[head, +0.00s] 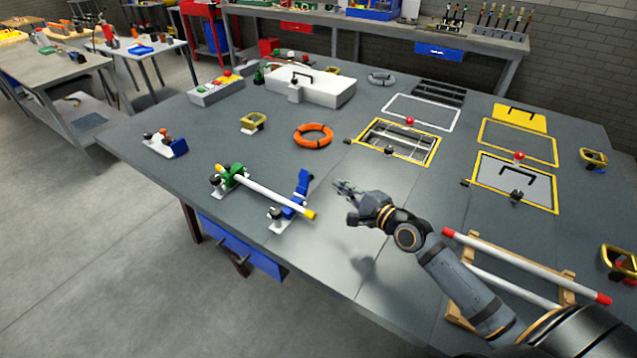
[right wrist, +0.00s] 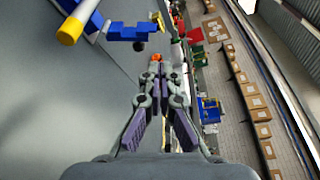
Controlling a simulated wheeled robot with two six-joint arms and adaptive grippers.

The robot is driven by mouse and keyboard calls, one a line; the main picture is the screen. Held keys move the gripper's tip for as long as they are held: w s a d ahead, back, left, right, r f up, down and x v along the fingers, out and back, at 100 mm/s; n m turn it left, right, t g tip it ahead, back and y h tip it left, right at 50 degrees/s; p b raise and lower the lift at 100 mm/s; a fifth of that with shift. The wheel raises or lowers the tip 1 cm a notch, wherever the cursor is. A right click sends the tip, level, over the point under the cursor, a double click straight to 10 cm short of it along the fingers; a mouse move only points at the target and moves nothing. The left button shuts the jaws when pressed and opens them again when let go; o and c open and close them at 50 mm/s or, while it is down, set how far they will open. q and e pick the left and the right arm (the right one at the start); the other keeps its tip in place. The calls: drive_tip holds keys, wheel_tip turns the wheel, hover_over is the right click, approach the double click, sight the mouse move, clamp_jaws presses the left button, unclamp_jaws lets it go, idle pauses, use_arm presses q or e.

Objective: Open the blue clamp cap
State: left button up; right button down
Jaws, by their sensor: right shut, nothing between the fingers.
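The blue clamp (head: 290,211) stands on a small light base near the table's front edge. Its blue cap (head: 303,182) sticks up beyond the white pipe (head: 265,192), looking raised rather than folded over it. The pipe's yellow end (head: 309,215) lies by this clamp; the green clamp (head: 233,174) is at its other end. My right gripper (head: 342,187) is shut and empty, right of the blue clamp and apart from it. In the right wrist view, the blue clamp (right wrist: 127,32) is ahead and left of my right gripper (right wrist: 157,70). My left gripper is not visible.
An orange ring (head: 313,135) and a yellow-framed opening (head: 397,142) lie beyond the gripper. A rack with red-ended rods (head: 525,265) is to the right, near my right arm. A small blue-and-white fixture (head: 165,143) sits at the left. Bare tabletop surrounds the gripper.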

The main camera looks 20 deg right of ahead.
sight(306, 181)
drive_tip(key=x, duration=0.3)
drive_tip(key=f+b+x, duration=0.1)
drive_tip(key=x, duration=0.2)
drive_tip(key=f+b+x, duration=0.1)
drive_tip(key=x, duration=0.3)
drive_tip(key=shift+s+d+f, duration=0.1)
drive_tip(key=shift+d, duration=0.2)
drive_tip(key=shift+w+a+f, duration=0.1)
drive_tip(key=shift+w+a, duration=0.05)
drive_tip(key=shift+w, duration=0.3)
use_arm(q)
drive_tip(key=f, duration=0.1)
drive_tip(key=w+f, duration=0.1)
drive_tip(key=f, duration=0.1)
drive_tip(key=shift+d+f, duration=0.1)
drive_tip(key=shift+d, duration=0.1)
